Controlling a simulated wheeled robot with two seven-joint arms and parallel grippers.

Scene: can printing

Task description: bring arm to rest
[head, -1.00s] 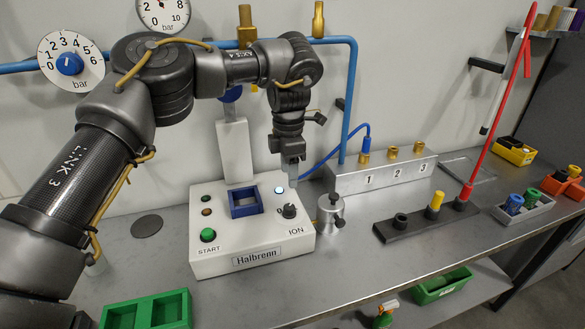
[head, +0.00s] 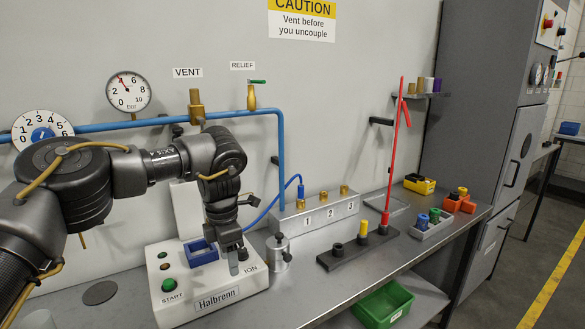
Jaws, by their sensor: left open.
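My left arm comes in from the left and bends down over the white Halbrenn box (head: 205,298). My left gripper (head: 236,262) points down at the right side of this box, close to its ION label. It is open, and I see nothing held in it. The gripper hides part of the box's top, including the knob area. A blue square frame (head: 201,252) sits on the box. The green START button (head: 168,285) shows at its left. My right gripper is not in view.
A small metal cylinder (head: 278,252) stands right of the box. A black rack (head: 350,250) holds a yellow piece and a red hose wand. A numbered manifold (head: 318,212) stands behind. A green bin (head: 383,305) is on the lower shelf. Blue pipe (head: 270,111) runs along the wall.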

